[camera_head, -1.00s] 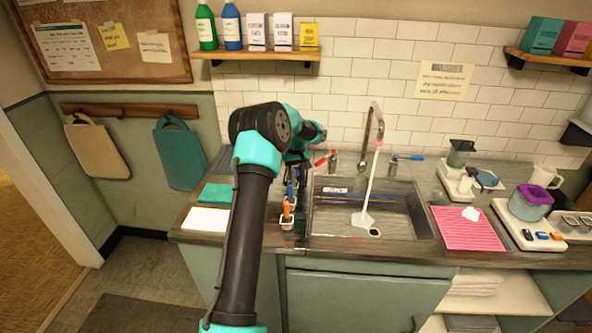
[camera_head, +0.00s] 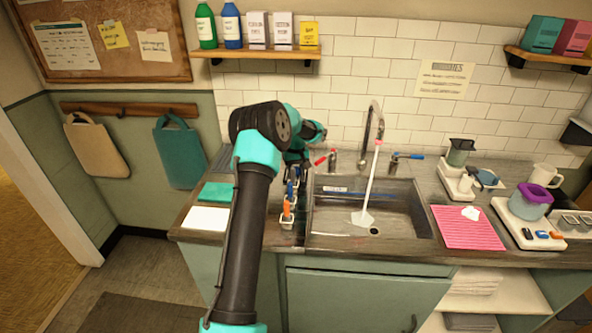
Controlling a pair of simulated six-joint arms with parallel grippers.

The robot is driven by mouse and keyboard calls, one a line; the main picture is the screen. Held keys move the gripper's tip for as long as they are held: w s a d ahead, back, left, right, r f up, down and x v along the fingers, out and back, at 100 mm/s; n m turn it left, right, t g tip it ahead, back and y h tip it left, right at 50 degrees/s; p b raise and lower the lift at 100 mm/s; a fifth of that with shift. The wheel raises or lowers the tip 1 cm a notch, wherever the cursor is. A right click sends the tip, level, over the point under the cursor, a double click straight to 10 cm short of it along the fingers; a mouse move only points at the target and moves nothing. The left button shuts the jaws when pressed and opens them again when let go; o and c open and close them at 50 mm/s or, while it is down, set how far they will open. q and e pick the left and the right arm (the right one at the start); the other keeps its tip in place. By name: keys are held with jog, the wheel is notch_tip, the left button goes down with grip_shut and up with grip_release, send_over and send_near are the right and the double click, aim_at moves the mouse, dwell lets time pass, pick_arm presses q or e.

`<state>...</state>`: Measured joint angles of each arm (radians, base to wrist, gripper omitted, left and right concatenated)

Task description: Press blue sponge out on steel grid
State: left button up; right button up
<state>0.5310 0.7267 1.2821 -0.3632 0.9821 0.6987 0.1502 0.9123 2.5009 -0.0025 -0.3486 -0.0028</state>
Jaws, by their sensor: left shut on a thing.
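My left arm reaches in from the bottom, and its gripper (camera_head: 297,168) is at the counter just left of the sink (camera_head: 328,222). I cannot pick out the blue sponge or the steel grid with certainty; either may be hidden by the arm. My right gripper is not in view.
A caddy (camera_head: 287,224) with blue and orange handles stands by the sink's left edge. A pale stream (camera_head: 370,185) runs from the tap (camera_head: 372,118) into the basin. A pink striped mat (camera_head: 468,230) and scale (camera_head: 525,222) are right. Teal and white cloths lie left.

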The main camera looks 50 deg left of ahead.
pick_arm(q)
jog(key=shift+r, duration=3.4)
